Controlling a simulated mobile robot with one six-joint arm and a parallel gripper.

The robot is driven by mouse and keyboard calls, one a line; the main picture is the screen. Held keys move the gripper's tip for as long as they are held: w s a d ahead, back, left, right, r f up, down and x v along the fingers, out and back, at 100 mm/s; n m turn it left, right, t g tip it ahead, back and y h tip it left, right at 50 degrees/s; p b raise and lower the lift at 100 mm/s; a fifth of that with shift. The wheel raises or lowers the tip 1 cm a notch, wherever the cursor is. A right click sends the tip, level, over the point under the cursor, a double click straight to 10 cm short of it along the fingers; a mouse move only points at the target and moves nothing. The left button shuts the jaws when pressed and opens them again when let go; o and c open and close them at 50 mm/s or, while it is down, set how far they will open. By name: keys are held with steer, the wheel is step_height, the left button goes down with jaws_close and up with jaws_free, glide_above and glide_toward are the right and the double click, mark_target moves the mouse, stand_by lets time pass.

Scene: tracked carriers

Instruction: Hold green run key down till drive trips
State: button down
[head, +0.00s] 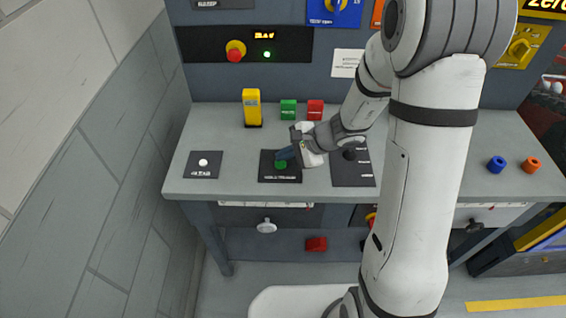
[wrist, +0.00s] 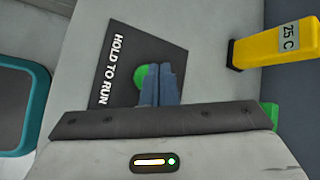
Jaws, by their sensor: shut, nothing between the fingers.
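The round green run key (head: 280,164) sits on a dark plate (head: 268,178) on the bench top. In the wrist view the plate (wrist: 118,82) reads "HOLD TO RUN" and part of the green key (wrist: 141,75) shows beside the fingertips. My gripper (head: 280,155) is shut, its blue fingers (wrist: 158,68) together with nothing between them. The fingertips are at the key and cover part of it. I cannot tell how far the key is pressed. A small amber display (head: 264,36) on the back panel is lit, too small to read, with a green lamp (head: 267,54) under it.
A red mushroom button (head: 235,55) is on the panel. A yellow block (head: 252,108), a green block (head: 288,109) and a red block (head: 315,109) stand behind the key. A white knob (head: 203,162) is on a plate at left; a black knob (head: 349,154) is at right.

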mark_target(285, 164)
steer(key=shift+f, duration=0.2)
stand_by(0.5)
steer(key=shift+f+b, duration=0.25)
steer(key=shift+b, duration=0.45)
steer(key=shift+f+b, duration=0.45)
steer(key=shift+b, duration=0.15)
stand_by(0.3)
stand_by(3.4)
steer(key=shift+r+p, duration=0.55)
steer(key=shift+r, duration=0.4)
steer(key=shift+r+p, duration=1.7)
steer(key=shift+r, duration=0.75)
